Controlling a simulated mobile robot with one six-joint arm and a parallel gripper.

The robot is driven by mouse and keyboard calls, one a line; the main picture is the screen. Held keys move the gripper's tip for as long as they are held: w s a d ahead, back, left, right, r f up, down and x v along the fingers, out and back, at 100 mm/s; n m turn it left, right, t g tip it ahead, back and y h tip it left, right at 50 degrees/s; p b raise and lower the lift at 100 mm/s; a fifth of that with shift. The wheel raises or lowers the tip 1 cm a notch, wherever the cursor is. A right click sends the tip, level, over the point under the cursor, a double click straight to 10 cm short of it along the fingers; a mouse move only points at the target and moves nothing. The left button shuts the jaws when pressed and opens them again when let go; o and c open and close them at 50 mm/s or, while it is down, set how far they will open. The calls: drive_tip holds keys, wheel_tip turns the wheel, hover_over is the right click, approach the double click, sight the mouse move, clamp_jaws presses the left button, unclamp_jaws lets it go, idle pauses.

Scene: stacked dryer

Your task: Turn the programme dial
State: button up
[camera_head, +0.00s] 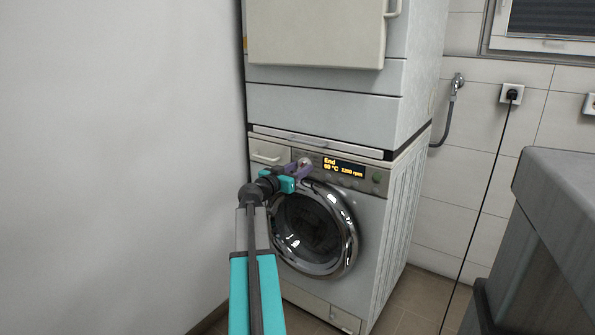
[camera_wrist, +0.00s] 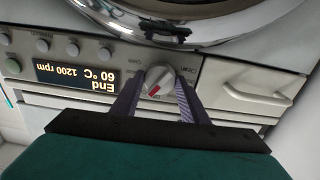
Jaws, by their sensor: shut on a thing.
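The programme dial (camera_wrist: 158,82) is a round pale knob with a red mark, on the control panel of the lower machine. In the wrist view, which shows the panel upside down, my gripper (camera_wrist: 157,95) has one finger on each side of the dial and is shut on it. In the head view my gripper (camera_head: 303,167) reaches the panel left of the display and hides the dial. The lit display (camera_head: 344,168) reads "End", "60 °C" and "1200 rpm"; it also shows in the wrist view (camera_wrist: 76,80).
The round chrome door (camera_head: 352,235) lies just below the panel. A drawer with a handle (camera_head: 266,157) is left of the dial. A dryer (camera_head: 325,105) is stacked above. A white wall (camera_head: 120,150) stands close on the left, and a grey cabinet (camera_head: 555,180) on the right.

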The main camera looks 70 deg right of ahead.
drive_tip(key=shift+w+d+n, duration=0.1)
drive_tip(key=shift+w+n, duration=0.1)
drive_tip(key=shift+n, duration=2.6)
drive_tip(key=o, duration=1.1)
drive_tip(key=shift+f, duration=0.1)
drive_tip(key=shift+c, duration=0.2)
drive_tip(key=shift+s, duration=0.1)
